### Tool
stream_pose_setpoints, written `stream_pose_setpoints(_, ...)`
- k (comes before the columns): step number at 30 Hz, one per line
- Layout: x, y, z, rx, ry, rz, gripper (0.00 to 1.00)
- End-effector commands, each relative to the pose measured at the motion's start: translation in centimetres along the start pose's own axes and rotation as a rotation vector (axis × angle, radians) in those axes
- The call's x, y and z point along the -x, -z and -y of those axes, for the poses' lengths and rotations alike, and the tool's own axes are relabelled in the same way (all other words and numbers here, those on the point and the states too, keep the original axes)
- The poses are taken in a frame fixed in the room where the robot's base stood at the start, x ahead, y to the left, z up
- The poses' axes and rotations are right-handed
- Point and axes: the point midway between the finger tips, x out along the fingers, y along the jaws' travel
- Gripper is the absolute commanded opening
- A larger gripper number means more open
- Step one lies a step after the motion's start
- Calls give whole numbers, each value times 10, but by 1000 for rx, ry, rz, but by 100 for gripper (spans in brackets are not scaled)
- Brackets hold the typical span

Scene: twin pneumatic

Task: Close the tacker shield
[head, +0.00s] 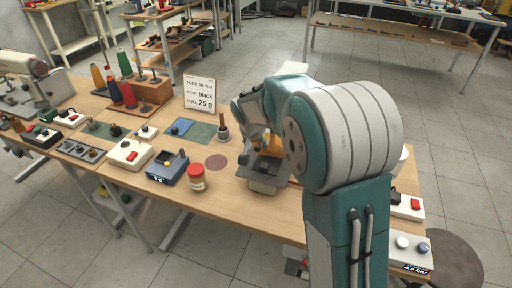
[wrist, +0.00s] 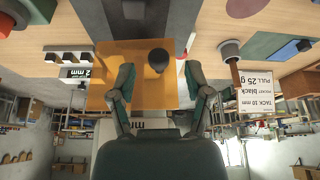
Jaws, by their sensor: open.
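The tacker (head: 264,183) is a grey machine on the wooden table, partly hidden behind my arm in the head view. Its shield (wrist: 137,90) is an amber see-through panel, seen from close by in the wrist view, with a dark round knob (wrist: 158,58) on it. My gripper (wrist: 159,70) is open, with one finger on each side of the knob. I see no clear contact between fingers and knob. In the head view my gripper (head: 256,138) is at the tacker, and its fingertips are mostly hidden. The shield's exact angle is hard to tell.
A sign (head: 200,93) reads TACK 10 mm, black, PULL 25 g. A dark red disc (head: 216,162) on the table is bare.

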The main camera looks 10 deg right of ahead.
Motion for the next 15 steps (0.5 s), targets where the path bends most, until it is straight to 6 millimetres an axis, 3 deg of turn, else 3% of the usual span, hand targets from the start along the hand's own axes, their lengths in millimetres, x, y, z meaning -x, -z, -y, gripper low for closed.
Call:
stream_pose_setpoints(9, 68, 0, 2, 2, 2, -3, 64)
stream_pose_setpoints(15, 93, 0, 2, 1, 0, 0, 64)
